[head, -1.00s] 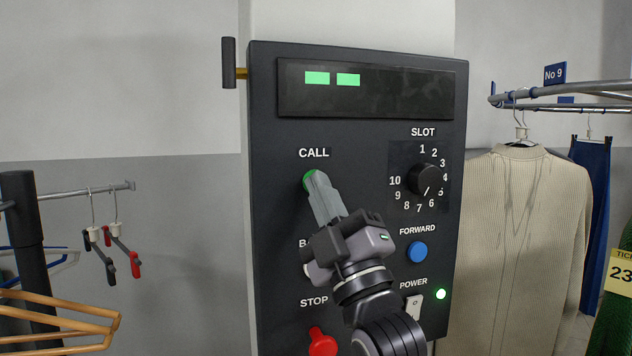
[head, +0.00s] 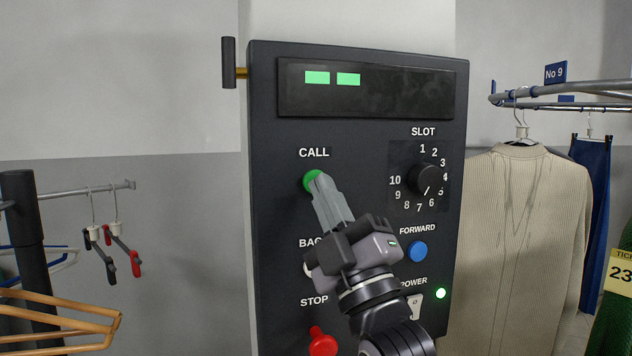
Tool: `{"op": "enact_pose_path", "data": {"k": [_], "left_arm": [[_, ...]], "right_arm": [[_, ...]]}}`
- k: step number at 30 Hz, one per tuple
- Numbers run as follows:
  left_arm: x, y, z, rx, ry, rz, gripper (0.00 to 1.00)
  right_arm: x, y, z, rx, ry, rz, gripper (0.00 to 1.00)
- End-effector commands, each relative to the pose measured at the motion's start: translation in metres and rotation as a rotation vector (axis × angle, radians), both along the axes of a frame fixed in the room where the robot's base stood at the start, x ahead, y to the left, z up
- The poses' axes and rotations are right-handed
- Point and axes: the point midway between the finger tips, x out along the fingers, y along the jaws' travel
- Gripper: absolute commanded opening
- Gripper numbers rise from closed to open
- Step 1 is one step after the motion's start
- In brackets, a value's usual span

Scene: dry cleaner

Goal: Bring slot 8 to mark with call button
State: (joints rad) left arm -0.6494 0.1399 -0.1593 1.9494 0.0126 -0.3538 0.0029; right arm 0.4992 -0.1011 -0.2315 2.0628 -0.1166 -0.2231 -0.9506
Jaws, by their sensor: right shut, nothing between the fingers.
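The green CALL button (head: 308,182) is on the left of the dark control panel (head: 275,220). My right gripper (head: 317,177) is shut and empty. Its fingertips are in front of the button's right part and hide some of it; whether they touch it I cannot tell. The black SLOT dial (head: 424,178) has numbers 1 to 10 around it. Its white line is on the lower part of the knob, too small to read surely. The display (head: 400,90) shows two green blocks at its left. A blue No 9 sign (head: 555,73) is on the conveyor rail (head: 580,88). My left gripper is out of view.
Below are a partly hidden BACK button (head: 309,263), a red STOP knob (head: 322,343), a blue FORWARD button (head: 418,251) and a POWER switch beside a lit green lamp (head: 441,293). Hangers (head: 60,310) are at left. A beige sweater (head: 520,240) hangs at right.

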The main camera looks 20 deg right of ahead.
Motion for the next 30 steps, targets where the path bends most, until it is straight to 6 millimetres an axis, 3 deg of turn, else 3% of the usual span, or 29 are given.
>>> {"op": "enact_pose_path", "data": {"k": [15,30], "left_arm": [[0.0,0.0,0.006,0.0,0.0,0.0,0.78],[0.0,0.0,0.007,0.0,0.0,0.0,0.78]], "right_arm": [[-0.045,-0.001,0.0,-0.001,0.001,0.0,0.0],[-0.05,-0.002,0.0,0.0,0.0,0.0,0.0]]}}
